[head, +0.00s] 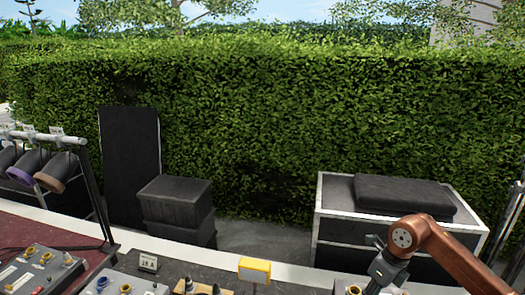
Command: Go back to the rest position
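My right arm comes in from the right edge with copper-coloured links. My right gripper (374,279) is dark and points down and to the left over the front right of the counter. Its fingertips are too small and too close to the picture's lower edge to tell whether they are open or shut. I cannot tell whether it touches the grey box with a round yellow fitting just beside it. My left arm and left gripper are not in view.
Grey connector boxes (38,268) stand on the counter at left. A label card (148,262) and a yellow block (254,270) stand near the middle. Lamps hang from a rail (45,137) at left. Black cases (178,205) stand beyond the counter, before a hedge.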

